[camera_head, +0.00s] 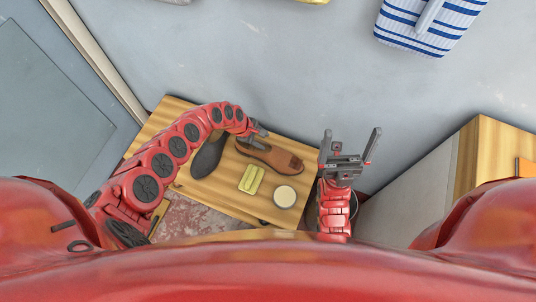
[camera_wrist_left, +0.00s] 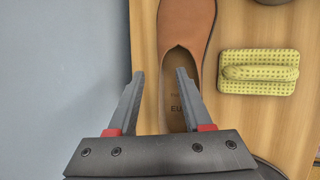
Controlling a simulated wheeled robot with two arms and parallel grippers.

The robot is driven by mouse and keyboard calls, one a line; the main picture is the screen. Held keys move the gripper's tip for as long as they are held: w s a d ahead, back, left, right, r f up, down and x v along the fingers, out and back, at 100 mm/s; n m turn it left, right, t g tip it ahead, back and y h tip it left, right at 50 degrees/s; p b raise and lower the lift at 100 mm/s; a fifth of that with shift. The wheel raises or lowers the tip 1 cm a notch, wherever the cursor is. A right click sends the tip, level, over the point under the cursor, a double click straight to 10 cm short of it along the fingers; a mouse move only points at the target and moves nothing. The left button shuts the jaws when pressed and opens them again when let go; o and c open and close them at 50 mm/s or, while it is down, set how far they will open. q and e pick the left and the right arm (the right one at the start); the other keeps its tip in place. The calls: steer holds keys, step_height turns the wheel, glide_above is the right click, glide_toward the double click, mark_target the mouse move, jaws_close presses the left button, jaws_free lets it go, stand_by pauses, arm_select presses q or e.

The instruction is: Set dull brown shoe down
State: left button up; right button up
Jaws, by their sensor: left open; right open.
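The brown shoe (camera_head: 272,157) lies on the wooden table (camera_head: 228,203), and its upper and open mouth show in the left wrist view (camera_wrist_left: 187,30). My left gripper (camera_head: 259,130) is open at the shoe's edge. In the left wrist view its two fingers (camera_wrist_left: 159,76) are apart: one is left of the shoe's side, the other is over the shoe's opening. Whether either touches the shoe I cannot tell. A dark shoe (camera_head: 210,156) lies to the left of the brown one. My right gripper (camera_head: 350,146) is open and empty right of the table.
A yellow dotted sponge-like block (camera_head: 251,179) and a round pale-topped tin (camera_head: 285,196) are on the table near the brown shoe. A wooden-topped cabinet (camera_head: 488,150) stands at the right. A blue-striped ironing surface (camera_head: 425,22) is at the top right. Grey floor lies between.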

arm_select(q)
steer(key=x, duration=0.1)
steer(key=b+x, duration=0.2)
steer(key=x, duration=0.1)
steer(key=shift+s+d+f, duration=0.1)
steer(key=shift+s+d, duration=0.05)
steer(key=shift+s, duration=0.15)
steer(key=shift+w+d+f, duration=0.1)
steer(key=shift+d+f, duration=0.05)
steer(key=shift+f, duration=0.1)
steer(key=shift+r, duration=0.1)
jaws_close()
stand_by(0.8)
